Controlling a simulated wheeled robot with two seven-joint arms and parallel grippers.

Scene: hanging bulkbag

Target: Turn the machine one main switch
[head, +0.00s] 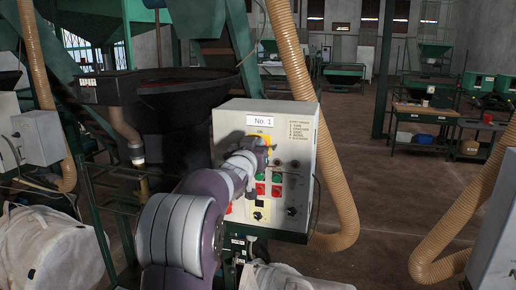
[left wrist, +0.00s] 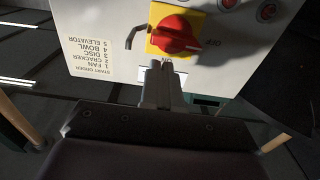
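The No. 1 control box (head: 228,125) stands in the middle of the head view. In the left wrist view, upside down, its main switch is a red knob (left wrist: 176,36) on a yellow plate (left wrist: 160,13). The knob's handle lies crosswise, one end near the OFF mark; the ON mark is partly hidden by my fingers. My left gripper (left wrist: 166,75) has its fingers close together, shut, just in front of the knob; I cannot tell whether they touch it. In the head view my left gripper (head: 256,150) covers most of the switch.
Green and red buttons (head: 276,184) and a lower yellow-plated switch (head: 260,212) sit below on the panel. A tan hose (head: 335,190) runs down close to the box's right side. A dark hopper (head: 170,95) stands at left.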

